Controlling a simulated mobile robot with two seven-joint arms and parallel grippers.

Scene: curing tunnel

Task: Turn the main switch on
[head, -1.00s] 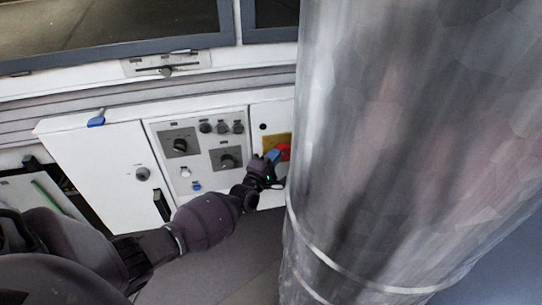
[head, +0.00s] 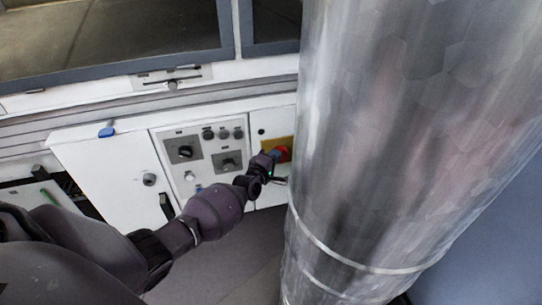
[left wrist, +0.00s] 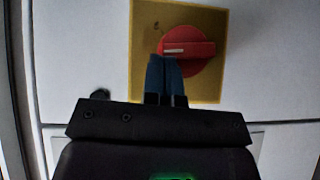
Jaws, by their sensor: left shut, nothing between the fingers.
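The main switch is a red rotary knob (head: 282,153) on a yellow plate (head: 270,143), on the right door of the white control cabinet. In the left wrist view the red knob (left wrist: 195,50) has a white mark lying level and pointing left on the yellow plate (left wrist: 150,22). My left gripper (head: 274,156) is shut and empty, its blue fingers at the knob. In the left wrist view the fingertips (left wrist: 162,62) overlap the knob's lower left side, just below the white mark. I cannot tell whether they touch it. My right gripper is not in view.
A large shiny metal duct (head: 390,140) fills the right side, close beside the switch. Left of the switch, a panel (head: 213,172) carries several knobs and buttons. A white door (head: 105,175) with a round lock is farther left. A blue item (head: 107,131) sits on the cabinet's top edge.

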